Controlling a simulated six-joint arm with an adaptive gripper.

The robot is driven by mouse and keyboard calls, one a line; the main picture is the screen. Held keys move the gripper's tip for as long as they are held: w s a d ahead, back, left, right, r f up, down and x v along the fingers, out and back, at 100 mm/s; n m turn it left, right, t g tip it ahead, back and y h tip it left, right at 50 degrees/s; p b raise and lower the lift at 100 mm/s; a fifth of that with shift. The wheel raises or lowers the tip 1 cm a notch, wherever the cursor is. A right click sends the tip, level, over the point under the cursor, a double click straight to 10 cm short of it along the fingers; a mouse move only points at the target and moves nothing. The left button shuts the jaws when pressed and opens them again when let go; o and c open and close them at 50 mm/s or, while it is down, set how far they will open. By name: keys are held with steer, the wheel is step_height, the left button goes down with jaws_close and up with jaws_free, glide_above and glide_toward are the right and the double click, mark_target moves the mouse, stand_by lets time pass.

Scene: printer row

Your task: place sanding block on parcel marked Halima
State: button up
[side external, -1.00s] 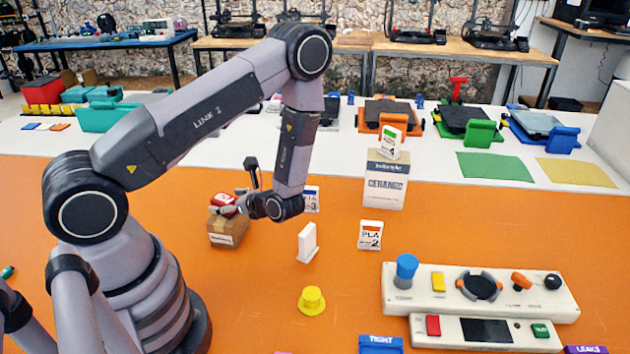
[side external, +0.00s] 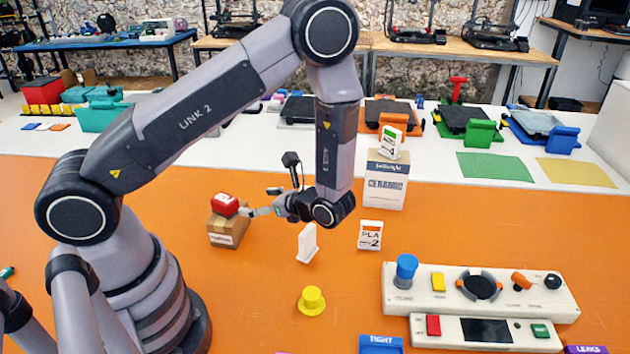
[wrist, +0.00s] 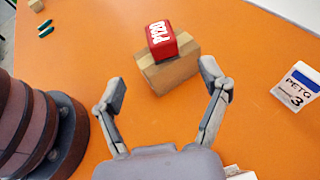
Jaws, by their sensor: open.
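The sanding block is a small red block with white lettering (side external: 225,205). It rests on top of a small brown cardboard parcel (side external: 229,233) with a white label too small to read. In the wrist view the red block (wrist: 162,40) sits on the parcel (wrist: 168,72), toward its far side. My gripper (side external: 258,211) is open and empty, just right of the block in the side view. In the wrist view its two fingers (wrist: 168,88) are spread apart on the near side of the parcel, clear of the block.
A white upright tag (side external: 307,243) and a PLA 2 card (side external: 370,235) stand to the right. A ceramic box (side external: 386,181) stands behind. A yellow knob-like piece (side external: 311,300) and a control panel (side external: 480,292) are nearer. The orange table around the parcel is largely clear.

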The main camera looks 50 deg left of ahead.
steer(key=s+d+r+n+t+h, duration=0.2)
steer(key=s+r+n+t+h, duration=0.1)
steer(key=r, duration=0.6)
steer(key=s+d+r+n+t+h, duration=0.2)
steer(key=s+r+n+t+h, duration=0.1)
steer(key=s+r+n+h, duration=0.2)
steer(key=s+d+r+n+t+h, duration=0.2)
steer(key=s+r+n+t+h, duration=0.1)
steer(key=r, duration=1)
steer(key=s+n+h, duration=0.1)
steer(key=n+h, duration=0.1)
steer(key=n, duration=0.1)
steer(key=shift+s+d+r+n, duration=0.25)
steer(key=shift+s+n, duration=0.1)
steer(key=shift+n, duration=0.05)
